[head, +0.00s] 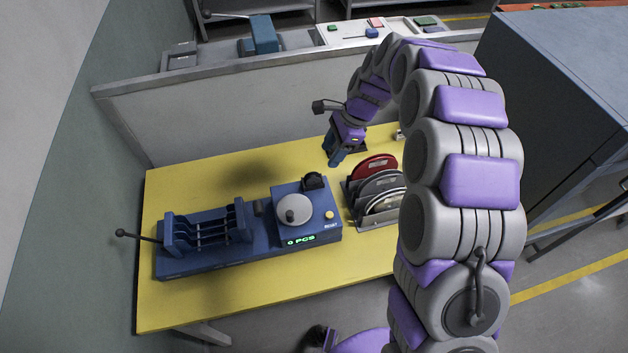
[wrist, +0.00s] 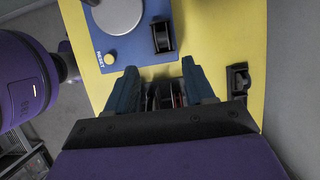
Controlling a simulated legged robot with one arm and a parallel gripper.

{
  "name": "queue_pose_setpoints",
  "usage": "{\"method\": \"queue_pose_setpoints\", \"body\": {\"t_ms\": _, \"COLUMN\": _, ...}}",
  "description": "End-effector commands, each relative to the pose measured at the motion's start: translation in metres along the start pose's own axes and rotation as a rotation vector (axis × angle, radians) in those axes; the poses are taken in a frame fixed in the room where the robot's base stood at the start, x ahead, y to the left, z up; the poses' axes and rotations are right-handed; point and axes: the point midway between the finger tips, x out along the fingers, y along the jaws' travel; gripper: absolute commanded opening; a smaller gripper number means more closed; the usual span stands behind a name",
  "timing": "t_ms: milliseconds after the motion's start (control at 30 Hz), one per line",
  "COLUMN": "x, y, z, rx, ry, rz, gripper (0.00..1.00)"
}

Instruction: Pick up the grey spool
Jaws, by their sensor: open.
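The grey spool (head: 379,183) stands on edge in a grey rack (head: 361,216) on the yellow table. It is between a red spool (head: 374,165) behind it and a pale spool (head: 384,203) in front. My gripper (head: 335,158) is open and empty, to the left of and behind the rack, apart from the spools. In the wrist view my two teal fingers (wrist: 160,68) are spread. Dark slats and a reddish edge show in the gap between them, too small and shaded to tell the grey spool apart.
A blue counting machine (head: 325,225) with a round grey plate (head: 293,209) stands left of the rack. A blue fixture (head: 205,232) with rods and a lever is further left. A low grey partition (head: 230,118) runs behind the yellow table (head: 280,290). The table's front strip is clear.

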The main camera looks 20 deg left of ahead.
Motion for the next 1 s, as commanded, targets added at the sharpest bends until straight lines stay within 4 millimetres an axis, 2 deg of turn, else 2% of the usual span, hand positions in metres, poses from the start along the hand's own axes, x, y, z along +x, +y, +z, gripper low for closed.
{"method": "queue_pose_setpoints", "body": {"t_ms": 33, "x": 0.013, "y": 0.0, "z": 0.0, "rx": -0.001, "ry": -0.001, "rz": 0.002, "gripper": 0.53}}
{"method": "queue_pose_setpoints", "body": {"t_ms": 200, "x": 0.041, "y": 0.002, "z": -0.002, "rx": -0.002, "ry": -0.005, "rz": -0.001, "gripper": 0.53}}
{"method": "queue_pose_setpoints", "body": {"t_ms": 467, "x": 0.055, "y": 0.003, "z": -0.004, "rx": -0.002, "ry": -0.007, "rz": -0.008, "gripper": 0.53}}
{"method": "queue_pose_setpoints", "body": {"t_ms": 767, "x": 0.1, "y": -0.004, "z": 0.006, "rx": -0.002, "ry": -0.001, "rz": 0.001, "gripper": 0.53}}
{"method": "queue_pose_setpoints", "body": {"t_ms": 1000, "x": 0.102, "y": -0.003, "z": 0.004, "rx": -0.002, "ry": -0.003, "rz": -0.006, "gripper": 0.53}}
